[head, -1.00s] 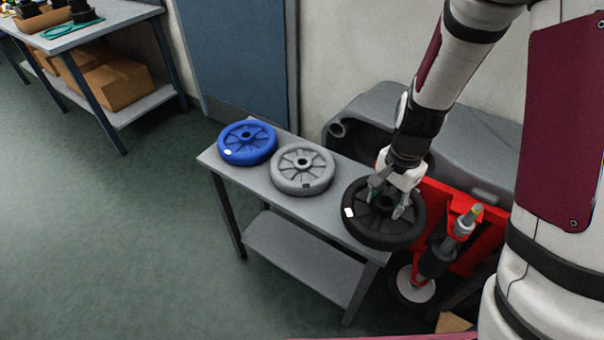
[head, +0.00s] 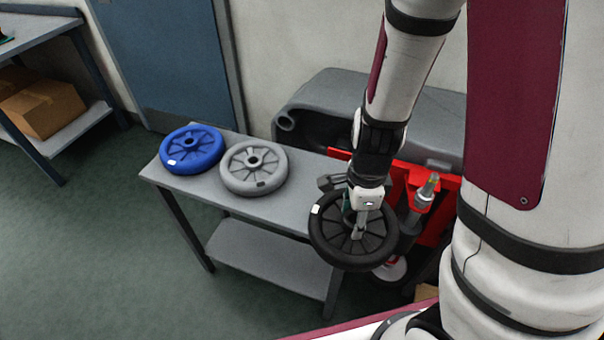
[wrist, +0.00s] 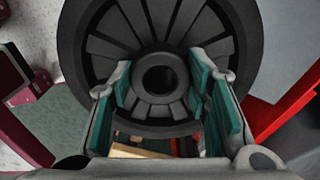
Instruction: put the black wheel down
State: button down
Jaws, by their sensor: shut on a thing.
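The black wheel (head: 325,244) is in my gripper (head: 357,226), which is shut on it near the hub. In the head view it appears raised and tilted in front of the right end of the grey table (head: 296,189), covering that corner. In the wrist view the wheel (wrist: 85,50) fills the upper middle, with its hub hole between the fingers of my gripper (wrist: 160,82). A small white label shows on its rim. Floor and a box show below it there, and I see no contact with the tabletop.
A blue wheel (head: 192,149) and a grey wheel (head: 253,168) lie flat on the table. Bare tabletop lies right of the grey wheel. A grey tank (head: 400,110) and red frame (head: 442,226) stand behind and to the right. Open floor (head: 120,270) is at left.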

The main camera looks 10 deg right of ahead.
jog(key=shift+w+a+f+b, duration=0.1)
jog(key=shift+w+f+b, duration=0.1)
jog(key=shift+w+b, duration=0.65)
jog(key=shift+w+f+b, duration=0.15)
jog(key=shift+w+b, duration=0.35)
jog(key=shift+b, duration=0.6)
jog(key=w, duration=0.4)
jog(key=w+b, duration=0.1)
jog(key=w, duration=0.8)
jog(key=shift+a+f+b, duration=0.3)
jog(key=shift+f, duration=0.1)
jog(key=shift+w+f+b, duration=0.1)
jog(key=shift+f+b, duration=0.3)
jog(key=shift+f, duration=1.35)
jog(key=shift+f, duration=0.1)
jog(key=c, duration=0.9)
grip_release()
jog(key=shift+o, duration=0.2)
